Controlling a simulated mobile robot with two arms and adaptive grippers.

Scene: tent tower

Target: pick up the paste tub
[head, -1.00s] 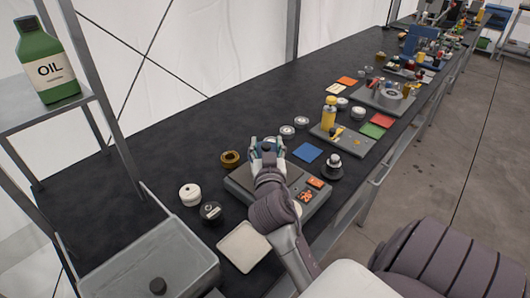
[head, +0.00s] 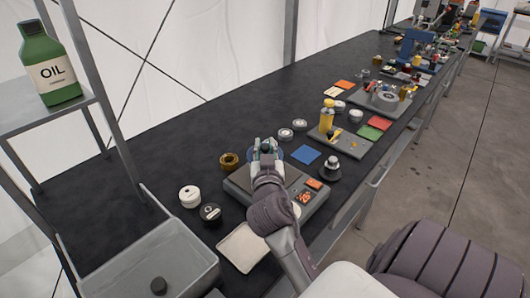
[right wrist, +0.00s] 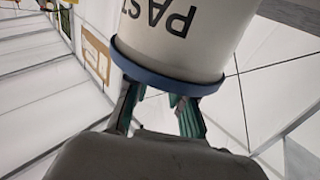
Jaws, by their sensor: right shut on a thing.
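The paste tub (right wrist: 170,35) fills the top of the right wrist view. It is white with dark letters, upside down in the picture, and has a blue band at the end nearest my gripper. My right gripper (right wrist: 160,105) has its green fingers closed at this blue band. In the head view, my right gripper (head: 266,150) is over the far side of a grey device on the bench. Only a little blue of the tub shows around the fingers there; the hand hides the rest. Its height above the bench is hard to tell. My left gripper is not in view.
The grey device (head: 240,184) lies beneath my right arm. A brown ring (head: 229,161), a white jar (head: 189,197), a black-lidded jar (head: 211,213) and a blue square (head: 306,154) are nearby. A grey bin (head: 150,262) stands front left. The bench's back left is clear.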

